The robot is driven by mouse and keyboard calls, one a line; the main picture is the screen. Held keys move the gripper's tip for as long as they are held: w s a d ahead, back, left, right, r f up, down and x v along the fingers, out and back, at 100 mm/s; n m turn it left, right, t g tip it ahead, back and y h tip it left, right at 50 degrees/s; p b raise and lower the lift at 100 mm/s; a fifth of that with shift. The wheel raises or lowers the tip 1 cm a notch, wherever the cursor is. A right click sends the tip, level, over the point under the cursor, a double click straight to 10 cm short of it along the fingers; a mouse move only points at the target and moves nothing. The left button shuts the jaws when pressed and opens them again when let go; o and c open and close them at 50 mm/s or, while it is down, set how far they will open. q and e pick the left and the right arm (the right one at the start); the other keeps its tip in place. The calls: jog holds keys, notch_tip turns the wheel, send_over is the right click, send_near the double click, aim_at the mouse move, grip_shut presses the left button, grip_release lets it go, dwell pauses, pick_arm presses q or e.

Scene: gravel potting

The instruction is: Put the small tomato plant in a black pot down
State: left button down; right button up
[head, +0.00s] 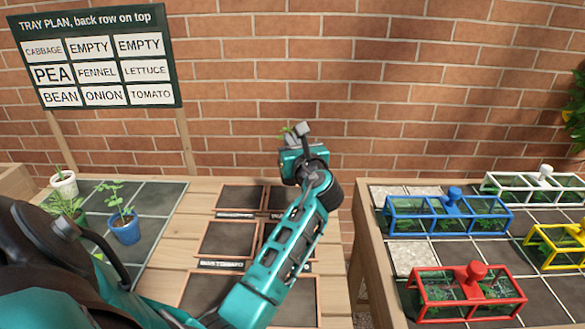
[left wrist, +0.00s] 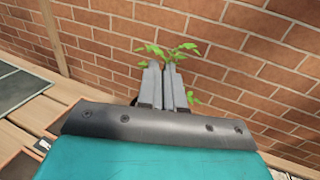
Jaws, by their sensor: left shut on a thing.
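My left gripper (head: 299,131) is raised beyond the wooden table, in front of the brick wall, and is shut on the small tomato plant. A few green leaves of the tomato plant (head: 286,131) show beside the fingers in the head view. In the left wrist view the leaves (left wrist: 168,50) stick out beyond the two grey fingers (left wrist: 165,82). The black pot is almost wholly hidden behind the gripper. My right gripper is not in view.
Dark framed squares (head: 227,240) with labels lie on the wooden table (head: 172,245), partly covered by my arm. A blue pot (head: 125,230) and a white pot (head: 64,184) stand left. A plan sign (head: 95,57) stands behind. Blue (head: 448,213) and red (head: 467,292) framed covers stand right.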

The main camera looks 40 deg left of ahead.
pick_arm(q)
jog(key=b, duration=0.2)
send_over(290, 182)
jog(key=w, duration=0.1)
notch_tip(290, 182, down, 5)
jog(key=shift+a+r, duration=0.1)
jog(key=shift+r, duration=0.05)
jog(key=shift+f, duration=0.55)
jog(key=c, duration=1.3)
grip_release()
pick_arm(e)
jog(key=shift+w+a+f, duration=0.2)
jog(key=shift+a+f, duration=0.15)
